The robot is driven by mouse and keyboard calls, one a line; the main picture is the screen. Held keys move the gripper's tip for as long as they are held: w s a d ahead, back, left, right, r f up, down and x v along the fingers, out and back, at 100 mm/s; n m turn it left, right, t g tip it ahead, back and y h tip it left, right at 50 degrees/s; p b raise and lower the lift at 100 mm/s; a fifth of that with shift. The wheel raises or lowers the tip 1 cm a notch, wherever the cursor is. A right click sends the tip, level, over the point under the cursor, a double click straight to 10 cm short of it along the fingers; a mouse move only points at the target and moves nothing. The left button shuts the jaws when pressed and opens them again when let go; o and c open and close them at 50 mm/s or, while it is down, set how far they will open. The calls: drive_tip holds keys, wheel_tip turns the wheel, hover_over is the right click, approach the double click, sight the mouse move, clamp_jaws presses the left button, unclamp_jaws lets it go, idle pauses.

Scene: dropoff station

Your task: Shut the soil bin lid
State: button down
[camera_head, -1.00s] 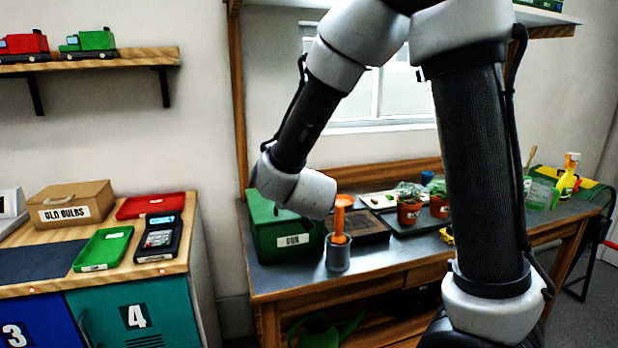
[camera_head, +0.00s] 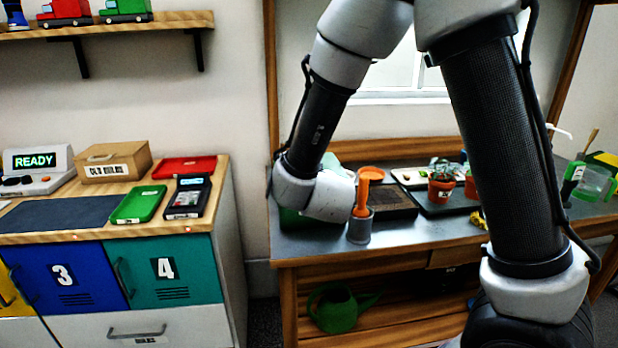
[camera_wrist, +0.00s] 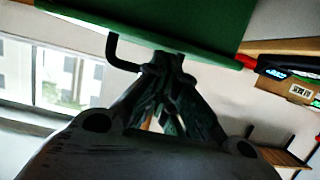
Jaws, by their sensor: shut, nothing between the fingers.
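The green soil bin (camera_head: 291,222) stands at the left end of the workbench. In the head view my wrist hides most of it, including its label. A green part (camera_head: 331,163) shows above my wrist; I cannot tell surely whether it is the lid. In the wrist view a broad green panel (camera_wrist: 215,22) of the bin fills the top, with a black hooked piece (camera_wrist: 113,48) beside it. My gripper (camera_wrist: 166,62) is shut and empty, its tips close to the panel's edge. Contact cannot be told. The fingertips are hidden in the head view.
An orange-handled tool (camera_head: 364,190) stands in a grey cup (camera_head: 360,228) just right of my wrist. A soil tray (camera_head: 388,200) and potted plants (camera_head: 441,187) lie further right on the workbench (camera_head: 420,238). A cabinet (camera_head: 222,225) stands left, across a narrow gap.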

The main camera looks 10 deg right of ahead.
drive_tip(key=v, duration=1.2)
drive_tip(key=s+a+f+n+g+y, duration=0.45)
drive_tip(key=s+a+f+g, duration=0.3)
drive_tip(key=s+g, duration=0.25)
drive_tip(key=s+d+r+m+h, duration=0.1)
drive_tip(key=d+r, duration=0.3)
drive_tip(key=d, duration=0.6)
drive_tip(key=s+d+r+m+h, duration=0.2)
drive_tip(key=s+d+r, duration=0.2)
drive_tip(key=d, duration=0.7)
drive_tip(key=s+d+r+m+h, duration=0.1)
drive_tip(key=s+d+r, duration=0.2)
drive_tip(key=d+r, duration=0.3)
drive_tip(key=d, duration=0.5)
drive_tip(key=shift+s+r+m+h, duration=0.2)
drive_tip(key=shift+s+m+h, duration=0.05)
drive_tip(key=shift+m+h, duration=0.1)
